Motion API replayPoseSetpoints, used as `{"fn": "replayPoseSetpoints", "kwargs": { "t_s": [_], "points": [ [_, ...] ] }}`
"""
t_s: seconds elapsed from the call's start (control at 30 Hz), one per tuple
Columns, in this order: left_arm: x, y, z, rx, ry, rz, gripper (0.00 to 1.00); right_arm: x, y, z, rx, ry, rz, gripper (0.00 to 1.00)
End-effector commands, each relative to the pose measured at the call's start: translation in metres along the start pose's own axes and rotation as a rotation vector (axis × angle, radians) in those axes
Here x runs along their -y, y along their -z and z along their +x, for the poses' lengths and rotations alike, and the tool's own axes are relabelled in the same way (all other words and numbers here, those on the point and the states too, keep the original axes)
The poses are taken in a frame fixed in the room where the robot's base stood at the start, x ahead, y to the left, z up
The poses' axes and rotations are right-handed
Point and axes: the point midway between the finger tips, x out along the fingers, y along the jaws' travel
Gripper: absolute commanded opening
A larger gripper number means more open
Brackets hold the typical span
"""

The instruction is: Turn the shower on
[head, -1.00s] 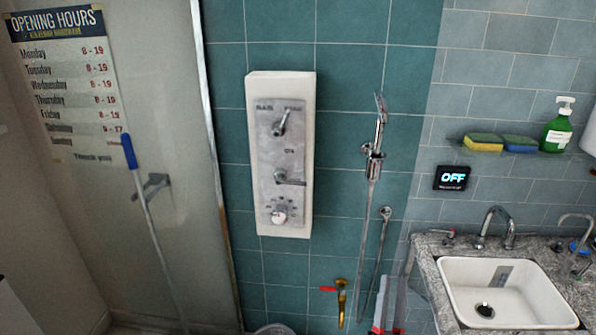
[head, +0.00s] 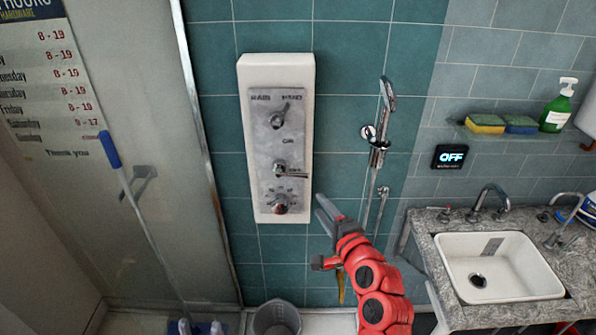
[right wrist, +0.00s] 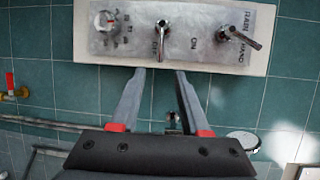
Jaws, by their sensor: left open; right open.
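The shower panel (head: 262,160) is a tall white block with a grey face on the teal tiles. Its top lever (head: 279,116) slants up right under the labels RAIN and HAND. The middle lever (head: 290,172) points right at the OFF label; ON is above it. A dial (head: 280,204) sits at the bottom. My right gripper (head: 326,205) is open and empty, right of the panel. In the right wrist view its fingertips (right wrist: 160,72) straddle the line of the middle lever (right wrist: 160,38), apparently short of it. My left gripper (head: 200,327) is open at the bottom edge, partly cut off.
A black display (head: 450,157) reads OFF on the wall. The hand shower (head: 380,130) hangs on its rail close right of my right gripper. A glass screen and a blue-handled pole (head: 110,150) stand left. A sink (head: 500,265) is at right, a grey bucket (head: 277,318) below.

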Motion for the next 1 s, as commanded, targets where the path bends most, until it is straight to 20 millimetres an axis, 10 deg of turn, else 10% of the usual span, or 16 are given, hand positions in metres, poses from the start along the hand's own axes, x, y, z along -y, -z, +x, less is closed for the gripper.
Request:
{"fn": "replayPoseSetpoints", "kwargs": {
  "t_s": [1.0],
  "points": [
    [0.002, 0.008, 0.049, 0.000, 0.000, 0.000, 0.50, 0.003, 0.002, 0.152, -0.003, 0.002, -0.004, 0.46]
  ]
}}
